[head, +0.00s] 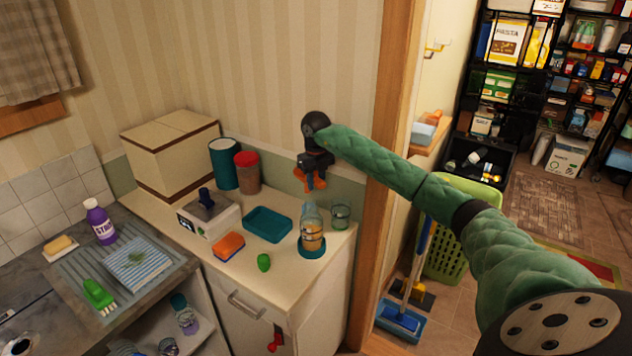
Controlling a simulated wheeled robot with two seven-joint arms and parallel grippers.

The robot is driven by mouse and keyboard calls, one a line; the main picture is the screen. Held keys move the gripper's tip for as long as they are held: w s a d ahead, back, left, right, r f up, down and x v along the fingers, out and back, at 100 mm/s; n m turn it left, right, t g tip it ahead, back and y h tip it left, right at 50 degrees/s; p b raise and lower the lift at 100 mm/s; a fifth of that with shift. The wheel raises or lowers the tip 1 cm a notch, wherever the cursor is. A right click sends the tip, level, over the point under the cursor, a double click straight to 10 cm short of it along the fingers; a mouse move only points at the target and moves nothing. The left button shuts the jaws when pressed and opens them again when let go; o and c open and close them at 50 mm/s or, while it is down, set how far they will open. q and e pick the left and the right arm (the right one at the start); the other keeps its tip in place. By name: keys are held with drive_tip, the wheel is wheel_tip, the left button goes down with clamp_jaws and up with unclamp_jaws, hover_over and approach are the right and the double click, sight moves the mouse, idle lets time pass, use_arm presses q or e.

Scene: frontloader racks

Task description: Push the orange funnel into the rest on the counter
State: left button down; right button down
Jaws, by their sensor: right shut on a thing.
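My right gripper (314,174) hangs above the right end of the counter, near the wall. It is shut on the orange funnel (315,182), which shows just below it, partly hidden by the dark fingers. Below it on the counter (285,282) stands a clear bottle-like vessel (311,222) with an amber band, on a round teal base (313,251). This base looks like the rest, but I cannot tell for certain. The funnel is held above the vessel, apart from the counter. My left gripper is not in view.
A teal tray (267,224), an orange sponge (229,245), a green object (263,262), a white scale-like box (207,218) and a glass (340,215) stand around. Two canisters and a cream box (160,165) are behind. A wooden door frame (386,150) is at right.

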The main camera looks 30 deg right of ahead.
drive_tip(key=shift+m, duration=0.6)
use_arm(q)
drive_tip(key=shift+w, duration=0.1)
